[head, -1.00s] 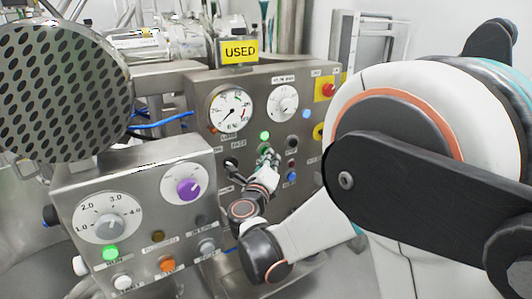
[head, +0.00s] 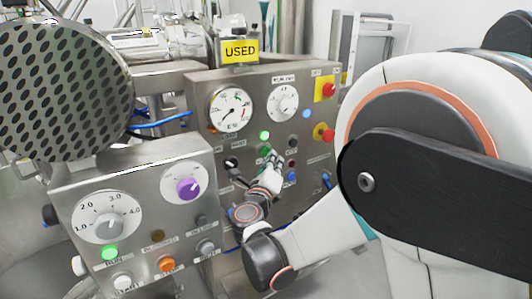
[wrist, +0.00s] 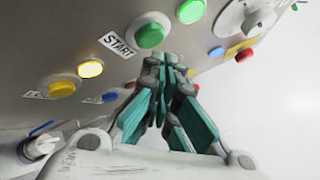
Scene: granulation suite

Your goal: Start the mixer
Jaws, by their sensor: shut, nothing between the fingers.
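The rear steel control panel (head: 205,92) holds a round gauge, a white dial and several buttons. In the wrist view a green button (wrist: 150,35) sits beside a START label (wrist: 118,45). A second, brighter green light or button (wrist: 190,10) is above and to its right. My gripper (wrist: 168,75) is shut and empty, its fingertips just below the green button in that view; I cannot tell whether they touch the panel. In the head view my gripper (head: 271,157) is in front of the rear panel, below its lit green lamp (head: 265,135), and partly hides the controls there.
A nearer control box (head: 142,212) has two dials, a lit green RUN lamp (head: 110,252), a white START button (head: 122,282) and an orange STOP button (head: 167,264). Red knobs on yellow plates (head: 324,90) are at the rear panel's right. A yellow USED sign (head: 240,50) stands above.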

